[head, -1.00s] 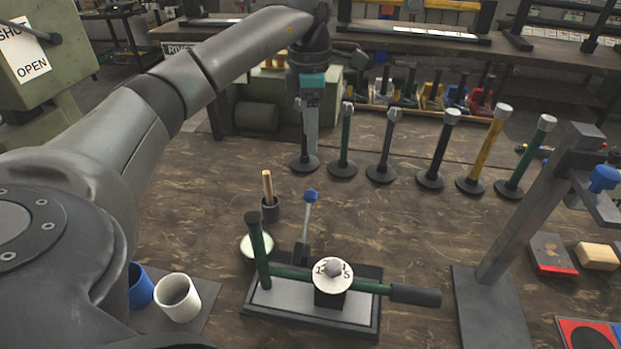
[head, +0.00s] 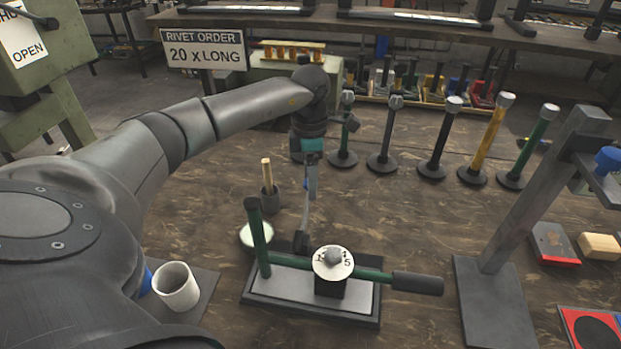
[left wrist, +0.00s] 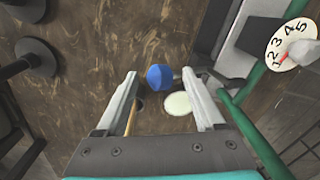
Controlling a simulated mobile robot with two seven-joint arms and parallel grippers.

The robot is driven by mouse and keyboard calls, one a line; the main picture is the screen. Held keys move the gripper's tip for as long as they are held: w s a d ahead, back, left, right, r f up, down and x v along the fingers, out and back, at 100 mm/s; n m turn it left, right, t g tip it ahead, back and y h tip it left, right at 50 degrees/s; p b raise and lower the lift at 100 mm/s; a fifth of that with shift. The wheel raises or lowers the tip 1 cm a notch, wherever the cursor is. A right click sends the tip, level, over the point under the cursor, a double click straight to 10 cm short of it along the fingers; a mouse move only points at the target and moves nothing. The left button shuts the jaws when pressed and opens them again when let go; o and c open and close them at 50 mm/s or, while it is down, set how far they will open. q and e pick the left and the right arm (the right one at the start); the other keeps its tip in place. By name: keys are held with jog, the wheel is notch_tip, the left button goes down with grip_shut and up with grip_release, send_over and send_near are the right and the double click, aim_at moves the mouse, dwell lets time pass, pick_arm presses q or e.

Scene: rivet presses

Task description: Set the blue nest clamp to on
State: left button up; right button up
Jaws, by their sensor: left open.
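The blue nest clamp is a lever with a blue knob. In the head view its dark shaft (head: 302,232) rises from the back of the press base (head: 262,296), and my left gripper hides the knob. In the left wrist view the blue knob (left wrist: 160,77) shows between the open fingertips, with no visible grip on it. My left gripper (head: 312,196) is open and points down over the clamp's top. My right gripper is not in view.
The green press lever (head: 258,238) and numbered dial (head: 333,262) stand close by. A dark cup with a wooden-handled tool (head: 268,180) is left of the gripper. A white cup (head: 176,287) stands front left. A tall grey stand (head: 535,200) is at right.

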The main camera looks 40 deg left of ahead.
pick_arm(q)
grip_shut()
dwell(0.6)
jog(key=shift+a, duration=0.1)
dwell(0.7)
